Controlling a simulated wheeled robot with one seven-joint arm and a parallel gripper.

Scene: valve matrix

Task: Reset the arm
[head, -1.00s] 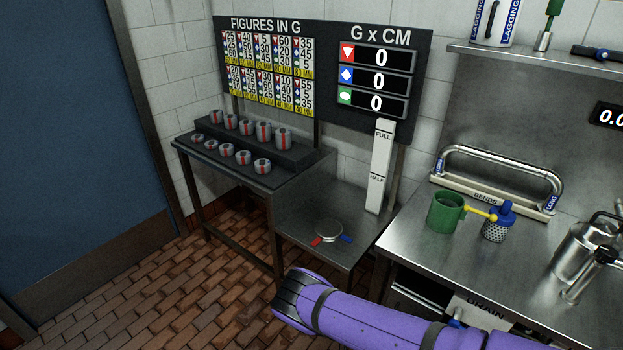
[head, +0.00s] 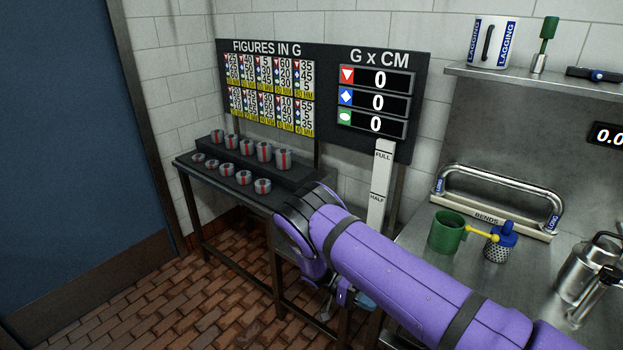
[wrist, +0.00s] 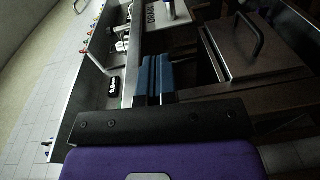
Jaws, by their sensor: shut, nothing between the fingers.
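My purple arm (head: 400,270) reaches in from the lower right in the head view and bends down at its dark elbow joint in front of the small steel stand. The arm hides most of that stand's top. In the wrist view my gripper (wrist: 153,62) shows as two blue fingers pressed together, with nothing between them. It is apart from the dark cabinet with a handle (wrist: 243,42) on the right and the DRAIN label (wrist: 155,14) beyond.
Weights stand on a stepped dark rack (head: 240,160) at left. The right counter holds a green mug (head: 446,232), a blue-topped shaker (head: 501,240), a BENDS rail (head: 490,212) and a metal can (head: 585,265). The brick floor (head: 190,300) is open at lower left.

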